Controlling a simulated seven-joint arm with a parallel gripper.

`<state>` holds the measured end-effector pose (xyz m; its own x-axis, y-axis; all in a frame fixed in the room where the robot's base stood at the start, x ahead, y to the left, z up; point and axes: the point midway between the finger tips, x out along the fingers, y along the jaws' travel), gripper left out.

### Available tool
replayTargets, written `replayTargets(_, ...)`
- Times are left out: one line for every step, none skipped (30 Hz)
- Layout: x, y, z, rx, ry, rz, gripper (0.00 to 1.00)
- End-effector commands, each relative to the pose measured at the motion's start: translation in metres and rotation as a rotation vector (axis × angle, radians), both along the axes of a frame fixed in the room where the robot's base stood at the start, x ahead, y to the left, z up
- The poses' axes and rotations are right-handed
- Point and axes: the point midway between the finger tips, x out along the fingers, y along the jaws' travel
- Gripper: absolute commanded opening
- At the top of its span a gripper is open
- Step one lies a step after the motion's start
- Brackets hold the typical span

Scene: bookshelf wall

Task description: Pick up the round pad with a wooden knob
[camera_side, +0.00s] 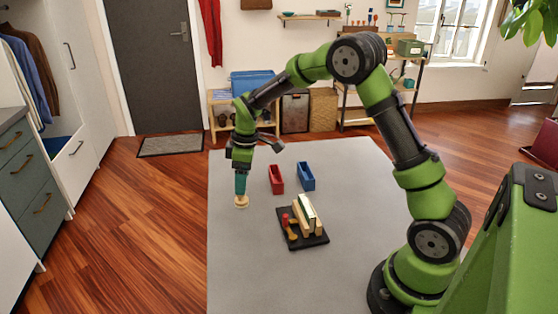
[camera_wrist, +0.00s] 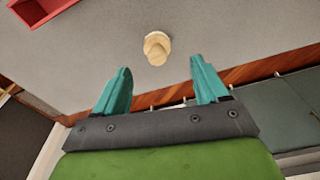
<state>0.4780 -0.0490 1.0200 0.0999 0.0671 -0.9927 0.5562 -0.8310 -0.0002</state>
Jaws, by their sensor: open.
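The round pad with a wooden knob (camera_side: 241,203) is pale tan and sits on the grey mat, near the mat's left edge in the side view. In the wrist view the pad (camera_wrist: 157,47) shows its knob, just beyond the fingertips and between their lines. My gripper (camera_side: 241,192) points down just above the pad in the side view. In the wrist view my gripper (camera_wrist: 160,68) has its two teal fingers wide apart with nothing between them. The side view does not show whether the fingers touch the knob.
A red bin (camera_side: 276,180) and a blue bin (camera_side: 306,176) stand behind and right of the pad. A black board (camera_side: 311,242) with wooden blocks and a red piece lies to the right. The grey mat (camera_side: 240,270) is clear in front.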

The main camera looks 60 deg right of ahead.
Motion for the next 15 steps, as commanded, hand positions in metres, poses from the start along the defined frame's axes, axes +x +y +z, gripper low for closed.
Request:
replayTargets(0.000,0.001,-0.006,0.001,0.003,-0.001,0.73)
replayTargets(0.000,0.001,-0.008,0.001,0.003,-0.001,0.73)
replayTargets(0.001,0.001,-0.010,0.000,0.001,-0.001,0.73)
replayTargets(0.001,0.001,-0.012,0.000,0.000,0.000,0.73)
replayTargets(0.001,0.001,-0.013,-0.001,0.001,0.000,0.73)
replayTargets(0.001,0.001,-0.016,0.000,0.001,-0.001,0.73)
replayTargets(0.002,0.001,-0.019,0.000,0.002,-0.001,0.73)
replayTargets(0.003,0.001,-0.023,0.000,0.004,-0.001,0.73)
replayTargets(0.004,0.001,-0.029,0.001,0.003,-0.001,0.73)
replayTargets(0.005,0.001,-0.034,0.001,0.004,-0.001,0.73)
replayTargets(0.006,0.001,-0.039,0.000,0.004,-0.001,0.73)
replayTargets(0.007,0.000,-0.045,-0.001,0.003,0.000,0.73)
replayTargets(0.008,0.001,-0.049,0.001,0.004,0.000,0.73)
replayTargets(0.008,0.001,-0.053,0.001,0.003,0.000,0.73)
replayTargets(0.009,0.001,-0.057,0.000,0.001,-0.001,0.73)
